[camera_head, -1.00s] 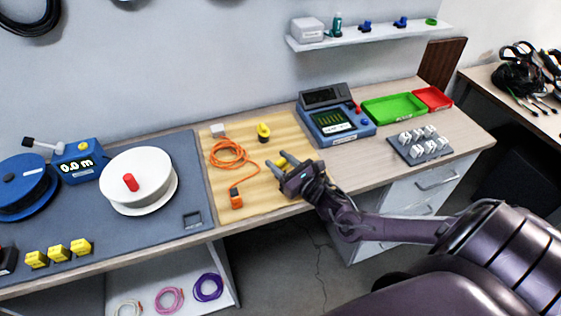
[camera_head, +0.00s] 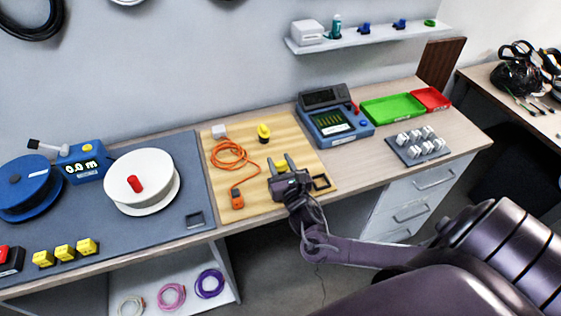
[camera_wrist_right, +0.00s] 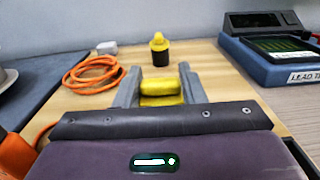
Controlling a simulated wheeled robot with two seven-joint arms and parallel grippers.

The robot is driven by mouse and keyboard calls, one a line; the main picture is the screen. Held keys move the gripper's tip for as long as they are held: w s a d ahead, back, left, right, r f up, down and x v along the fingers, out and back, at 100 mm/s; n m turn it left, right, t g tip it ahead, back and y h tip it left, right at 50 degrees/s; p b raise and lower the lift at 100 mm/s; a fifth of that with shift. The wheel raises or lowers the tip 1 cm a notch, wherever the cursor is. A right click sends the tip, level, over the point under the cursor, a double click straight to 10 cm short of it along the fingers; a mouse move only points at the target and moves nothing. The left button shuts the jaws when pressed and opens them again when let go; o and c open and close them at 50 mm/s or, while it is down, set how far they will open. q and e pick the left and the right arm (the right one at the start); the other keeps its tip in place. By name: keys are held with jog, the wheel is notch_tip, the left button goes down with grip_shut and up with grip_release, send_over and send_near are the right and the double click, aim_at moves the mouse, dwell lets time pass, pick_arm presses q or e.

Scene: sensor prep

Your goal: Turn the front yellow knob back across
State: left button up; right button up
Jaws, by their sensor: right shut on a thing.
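The front yellow knob (camera_wrist_right: 160,88) lies between the two fingers of my right gripper (camera_wrist_right: 158,86) in the right wrist view. Its rounded bar runs across from finger to finger, with a wider yellow part below it. In the head view my right gripper (camera_head: 281,164) points to the back of the wooden board (camera_head: 262,198) and is shut on this knob, which it largely hides. A second yellow knob on a black base (camera_head: 263,132) stands farther back on the board, upright and apart from the gripper. My left gripper is not in view.
An orange cable (camera_head: 229,154) and an orange-and-black device (camera_head: 237,198) lie left of the gripper. A black square frame (camera_head: 321,183) is close on its right. A blue instrument (camera_head: 336,120) stands behind right. A white reel (camera_head: 160,165) is on the left mat.

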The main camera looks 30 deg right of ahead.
jog(key=o, duration=1)
jog(key=b+v, duration=0.1)
jog(key=v, duration=0.6)
jog(key=shift+s+a, duration=0.1)
jog(key=shift+s, duration=0.3)
